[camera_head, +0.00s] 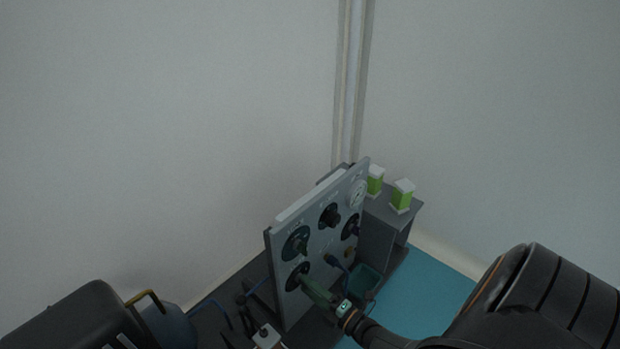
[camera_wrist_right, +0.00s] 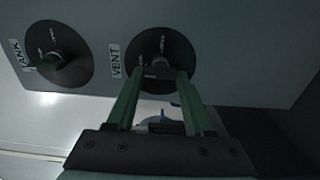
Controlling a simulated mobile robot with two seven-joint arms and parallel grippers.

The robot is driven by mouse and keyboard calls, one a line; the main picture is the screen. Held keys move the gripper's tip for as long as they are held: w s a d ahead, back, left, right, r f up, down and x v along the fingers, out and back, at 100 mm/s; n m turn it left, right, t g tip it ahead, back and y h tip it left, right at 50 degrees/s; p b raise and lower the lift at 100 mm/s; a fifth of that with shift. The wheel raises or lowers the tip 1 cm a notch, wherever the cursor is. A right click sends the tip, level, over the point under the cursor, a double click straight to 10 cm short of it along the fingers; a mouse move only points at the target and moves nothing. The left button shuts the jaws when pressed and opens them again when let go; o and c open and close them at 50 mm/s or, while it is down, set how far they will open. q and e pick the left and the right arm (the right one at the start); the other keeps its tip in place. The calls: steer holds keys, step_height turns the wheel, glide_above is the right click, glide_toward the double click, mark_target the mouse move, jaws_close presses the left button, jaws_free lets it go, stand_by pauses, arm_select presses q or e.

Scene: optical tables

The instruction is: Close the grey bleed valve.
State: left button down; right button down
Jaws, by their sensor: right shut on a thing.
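The panel (camera_head: 318,235) stands upright and carries several round black dials. The vent valve (camera_wrist_right: 155,47), a black dial labelled VENT with a small grey knob, is at the centre top of the right wrist view. It is the lower left dial (camera_head: 294,274) in the head view, partly hidden by my gripper. My right gripper (camera_head: 304,280) reaches it from the front right. In the right wrist view its two green fingers (camera_wrist_right: 160,72) are shut on the grey knob, one on each side. The knob's exact angle is hard to tell. My left gripper is not in view.
A tank valve (camera_wrist_right: 62,60) with a green knob sits beside the vent dial. A gauge (camera_head: 357,193) and other knobs share the panel. Two green-and-white boxes (camera_head: 402,195) stand behind it on a grey block. A teal surface (camera_head: 432,290) lies to the right.

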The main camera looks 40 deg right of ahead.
stand_by(0.5)
steer(key=shift+c, duration=1.4)
jaws_free()
steer(key=s+d+p, duration=0.1)
steer(key=s, duration=1.1)
steer(key=shift+s+p, duration=0.3)
steer(key=shift+w, duration=0.1)
